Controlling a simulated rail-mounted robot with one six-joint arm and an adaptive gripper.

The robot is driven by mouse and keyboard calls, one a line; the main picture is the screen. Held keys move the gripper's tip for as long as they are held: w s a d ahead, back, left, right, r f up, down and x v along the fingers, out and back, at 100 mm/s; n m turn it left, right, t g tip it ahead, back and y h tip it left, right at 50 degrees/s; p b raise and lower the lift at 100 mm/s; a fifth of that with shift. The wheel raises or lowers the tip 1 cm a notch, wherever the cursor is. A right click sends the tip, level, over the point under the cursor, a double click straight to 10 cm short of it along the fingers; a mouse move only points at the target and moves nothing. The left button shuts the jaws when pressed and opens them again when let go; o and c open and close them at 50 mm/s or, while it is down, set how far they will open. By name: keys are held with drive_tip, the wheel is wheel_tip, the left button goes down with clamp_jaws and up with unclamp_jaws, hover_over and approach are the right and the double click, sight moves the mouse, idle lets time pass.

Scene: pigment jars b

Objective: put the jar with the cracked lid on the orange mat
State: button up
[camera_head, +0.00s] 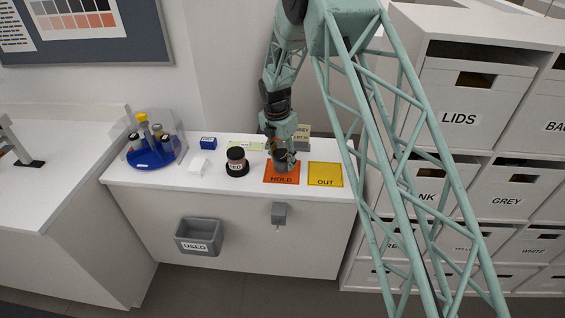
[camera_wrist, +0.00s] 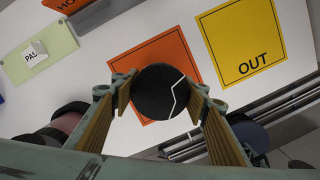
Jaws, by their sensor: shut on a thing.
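My gripper (camera_wrist: 160,95) is shut on a jar with a black lid (camera_wrist: 155,90). A white jagged crack line runs across that lid in the wrist view. In the head view the held jar (camera_head: 281,166) is at the orange mat (camera_head: 283,180), marked HOLD, which also shows behind the jar in the wrist view (camera_wrist: 150,55). I cannot tell whether the jar touches the mat. The yellow mat (camera_head: 325,175), marked OUT, lies to the right and also shows in the wrist view (camera_wrist: 243,40).
Another jar (camera_head: 236,160) with a dark lid and a pinkish label stands left of the orange mat. A white block (camera_head: 198,166), a blue box (camera_head: 208,143) and a blue holder with bottles (camera_head: 153,155) are further left. A grey USED bin (camera_head: 198,236) hangs on the counter front.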

drive_tip(key=shift+f, duration=0.5)
drive_tip(key=shift+f, duration=0.1)
drive_tip(key=o, duration=0.9)
drive_tip(key=shift+s+a+r, duration=0.15)
drive_tip(key=shift+s+r, duration=0.05)
drive_tip(key=shift+r, duration=1.85)
drive_tip(key=shift+s+a+r, duration=0.1)
drive_tip(key=shift+s+r, duration=0.1)
drive_tip(key=shift+r, duration=1.8)
drive_tip(key=shift+s+a+r, duration=0.15)
drive_tip(key=shift+s+r, duration=0.05)
drive_tip(key=shift+r, duration=1.85)
drive_tip(key=shift+r, duration=0.1)
